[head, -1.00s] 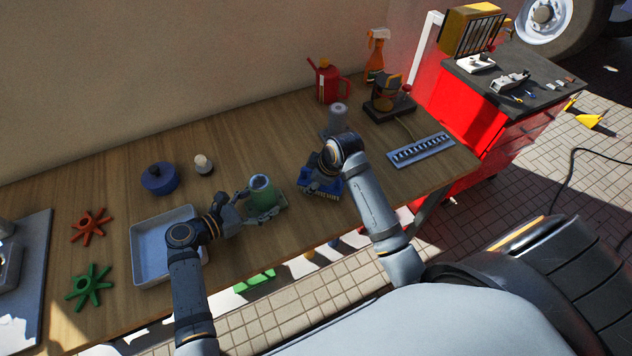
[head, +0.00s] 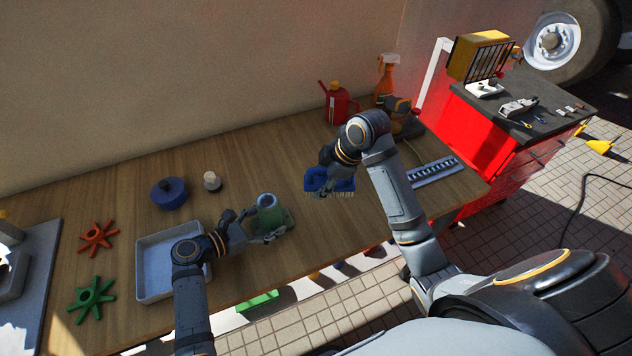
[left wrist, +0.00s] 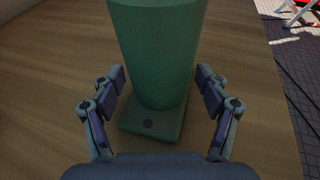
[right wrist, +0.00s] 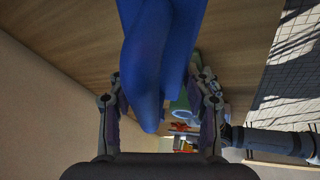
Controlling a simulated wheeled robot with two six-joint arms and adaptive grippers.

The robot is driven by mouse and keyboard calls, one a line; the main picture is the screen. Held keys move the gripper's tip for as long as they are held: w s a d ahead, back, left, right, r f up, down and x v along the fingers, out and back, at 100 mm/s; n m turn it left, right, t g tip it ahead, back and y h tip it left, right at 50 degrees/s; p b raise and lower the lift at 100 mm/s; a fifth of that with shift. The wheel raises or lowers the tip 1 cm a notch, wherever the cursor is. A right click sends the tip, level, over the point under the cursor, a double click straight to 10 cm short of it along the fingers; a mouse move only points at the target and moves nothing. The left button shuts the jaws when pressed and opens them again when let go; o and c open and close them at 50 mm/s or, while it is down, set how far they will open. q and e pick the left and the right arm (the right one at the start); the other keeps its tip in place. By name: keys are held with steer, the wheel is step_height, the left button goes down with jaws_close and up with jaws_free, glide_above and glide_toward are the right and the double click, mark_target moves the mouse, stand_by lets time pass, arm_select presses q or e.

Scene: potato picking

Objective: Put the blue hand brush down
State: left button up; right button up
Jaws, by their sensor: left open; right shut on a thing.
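The blue hand brush (head: 328,181) is in the middle of the workbench in the head view, its bristles pointing down. My right gripper (head: 325,172) is shut on it; the brush's blue body (right wrist: 155,60) fills the middle of the right wrist view between the fingers. Whether the bristles touch the bench I cannot tell. My left gripper (head: 258,228) is open around the green cup-like holder (head: 269,209) on its flat green base (head: 287,222). In the left wrist view the fingers stand apart on either side of the green holder (left wrist: 158,50).
A white tray (head: 142,265), a blue pot (head: 168,193) and orange (head: 98,236) and green (head: 91,294) star-shaped pieces lie to the left.

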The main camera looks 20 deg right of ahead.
mark_target(339, 187)
step_height(339, 187, down, 6)
steer(key=shift+r, duration=0.15)
steer(key=shift+f, duration=2.1)
steer(key=shift+f, duration=0.1)
steer(key=o, duration=1.3)
steer(key=v, duration=1.1)
steer(key=shift+d, duration=0.1)
steer(key=shift+s+r, duration=0.1)
steer(key=shift+r, duration=0.5)
